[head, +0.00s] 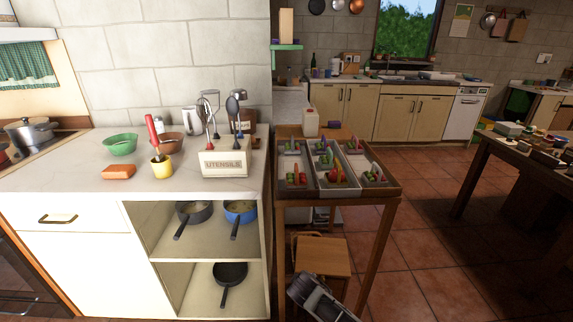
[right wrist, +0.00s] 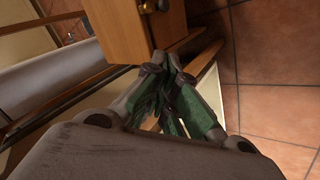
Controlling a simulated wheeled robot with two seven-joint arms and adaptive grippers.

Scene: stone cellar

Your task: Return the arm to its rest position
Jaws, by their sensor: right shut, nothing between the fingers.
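My right gripper (right wrist: 168,105) is in the right wrist view. Its dark fingers with green pads are shut with nothing between them. It is low beside wooden furniture, above the tiled floor. In the head view, part of my arm (head: 320,298) shows at the bottom, in front of a wooden stool (head: 322,256) and below the tray table. The fingers are not visible there. My left gripper is in neither view.
A wooden table (head: 373,212) holds a divided tray (head: 312,187) of colourful items. Left of it, a white counter (head: 85,195) bears a utensil box (head: 224,165), bowls and a yellow cup (head: 161,167). Pans sit on open shelves (head: 205,255). Tiled floor (head: 430,240) is free to the right.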

